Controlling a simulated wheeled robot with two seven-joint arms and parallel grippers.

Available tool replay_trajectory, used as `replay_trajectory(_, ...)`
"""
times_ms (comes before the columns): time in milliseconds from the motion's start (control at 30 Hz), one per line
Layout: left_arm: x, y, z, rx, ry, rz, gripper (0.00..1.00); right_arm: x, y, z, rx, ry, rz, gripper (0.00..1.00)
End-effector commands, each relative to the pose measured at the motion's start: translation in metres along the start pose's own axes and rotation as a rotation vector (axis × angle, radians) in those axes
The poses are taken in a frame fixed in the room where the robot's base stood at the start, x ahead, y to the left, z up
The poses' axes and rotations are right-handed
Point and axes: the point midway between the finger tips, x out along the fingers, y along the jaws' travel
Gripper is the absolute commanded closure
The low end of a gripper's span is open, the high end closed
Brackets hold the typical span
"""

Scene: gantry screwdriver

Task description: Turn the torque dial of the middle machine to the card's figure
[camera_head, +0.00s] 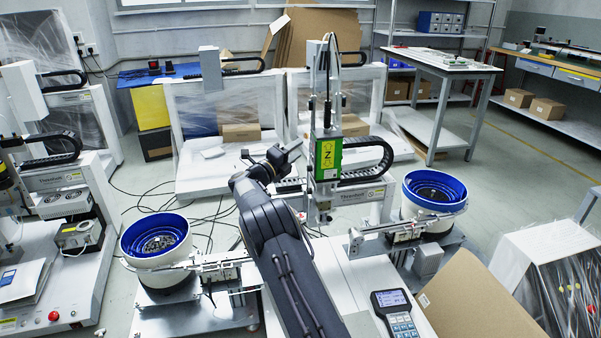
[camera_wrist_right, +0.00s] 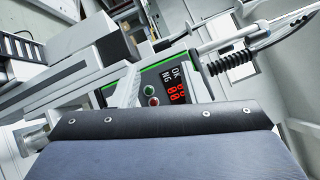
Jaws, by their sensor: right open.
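The middle machine is a white gantry (camera_head: 375,193) with a green Z-axis screwdriver head (camera_head: 328,158) in the head view. My right arm reaches forward from the bottom centre, and its gripper (camera_head: 284,155) is just left of the green head, open and apparently empty. In the right wrist view a machine panel (camera_wrist_right: 162,88) shows tilted, with red digits (camera_wrist_right: 172,92), OK/NG marks, and a green and a red button. The wrist housing hides the panel's lower part. I cannot make out the torque dial or the card's figure. My left gripper is not in view.
Blue-rimmed bowl feeders stand left (camera_head: 156,238) and right (camera_head: 433,190) of my arm, with linear tracks beside them. A handheld controller (camera_head: 397,312) lies at the front right, near a brown cardboard sheet (camera_head: 470,300). Another machine (camera_head: 65,205) stands at the left; cables cover the floor.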

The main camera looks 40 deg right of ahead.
Motion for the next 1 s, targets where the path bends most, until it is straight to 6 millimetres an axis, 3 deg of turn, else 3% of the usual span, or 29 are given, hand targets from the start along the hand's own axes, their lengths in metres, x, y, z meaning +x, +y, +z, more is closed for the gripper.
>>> replay_trajectory(33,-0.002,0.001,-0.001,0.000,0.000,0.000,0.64,-0.015,0.017,0.000,0.031,0.044,-0.036,0.60)
replay_trajectory(200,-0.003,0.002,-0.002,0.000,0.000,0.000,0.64,-0.057,0.052,-0.013,0.138,0.178,-0.129,0.60)
replay_trajectory(367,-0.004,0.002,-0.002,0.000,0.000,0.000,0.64,-0.078,0.069,-0.022,0.182,0.232,-0.162,0.60)
replay_trajectory(467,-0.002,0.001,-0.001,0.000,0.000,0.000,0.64,-0.075,0.070,-0.025,0.189,0.241,-0.167,0.60)
replay_trajectory(800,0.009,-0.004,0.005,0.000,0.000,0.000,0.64,-0.025,0.064,-0.038,0.188,0.240,-0.167,0.60)
replay_trajectory(1000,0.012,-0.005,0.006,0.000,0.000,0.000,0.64,-0.008,0.060,-0.042,0.188,0.239,-0.165,0.60)
